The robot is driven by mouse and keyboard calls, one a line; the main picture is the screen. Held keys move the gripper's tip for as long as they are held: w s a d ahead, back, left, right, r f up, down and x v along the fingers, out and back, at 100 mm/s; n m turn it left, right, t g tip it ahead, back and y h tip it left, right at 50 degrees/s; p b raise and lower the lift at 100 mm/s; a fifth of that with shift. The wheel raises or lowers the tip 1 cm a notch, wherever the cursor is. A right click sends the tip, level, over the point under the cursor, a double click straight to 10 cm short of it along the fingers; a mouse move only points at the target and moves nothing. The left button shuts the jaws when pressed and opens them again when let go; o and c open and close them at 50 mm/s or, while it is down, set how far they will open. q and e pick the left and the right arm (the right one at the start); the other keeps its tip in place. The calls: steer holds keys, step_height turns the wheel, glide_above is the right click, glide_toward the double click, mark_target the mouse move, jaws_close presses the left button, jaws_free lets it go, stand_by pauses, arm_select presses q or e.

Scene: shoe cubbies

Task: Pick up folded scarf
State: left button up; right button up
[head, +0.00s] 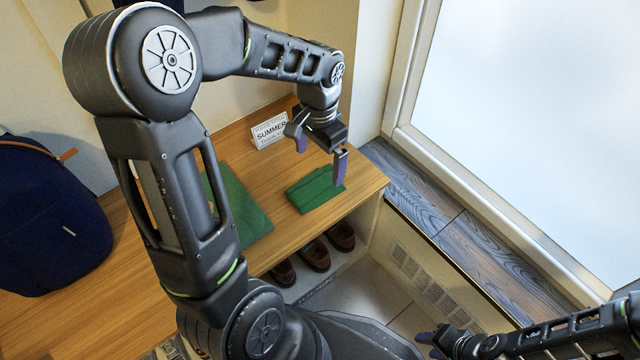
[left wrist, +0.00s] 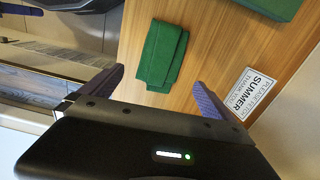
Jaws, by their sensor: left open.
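The folded scarf (head: 314,190) is a small green folded cloth lying flat on the wooden bench top near its right end. It also shows in the left wrist view (left wrist: 160,55), ahead of the fingers. My left gripper (head: 321,160) is open and empty, above the bench and close to the scarf's far side; one fingertip overlaps the scarf's right part in the head view. The left wrist view shows both purple fingers (left wrist: 155,85) spread wide, with the scarf beyond them. My right gripper (head: 437,340) is low at the bottom right, partly cut off, and its jaw opening is unclear.
A larger green cloth (head: 240,208) lies on the bench (head: 270,165), partly behind my left arm. A white SUMMER sign (head: 269,131) stands behind the scarf. A dark blue bag (head: 45,215) is at left. Brown shoes (head: 315,254) sit below the bench; a window (head: 530,120) is at right.

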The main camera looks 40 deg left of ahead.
mark_target(319, 183)
arm_select(q)
steer(key=shift+f+b, duration=0.5)
steer(key=shift+f, duration=0.8)
step_height(319, 183, down, 5)
steer(key=b, duration=0.2)
steer(key=shift+f+b, duration=0.15)
steer(key=shift+b, duration=0.2)
steer(key=c, duration=1.2)
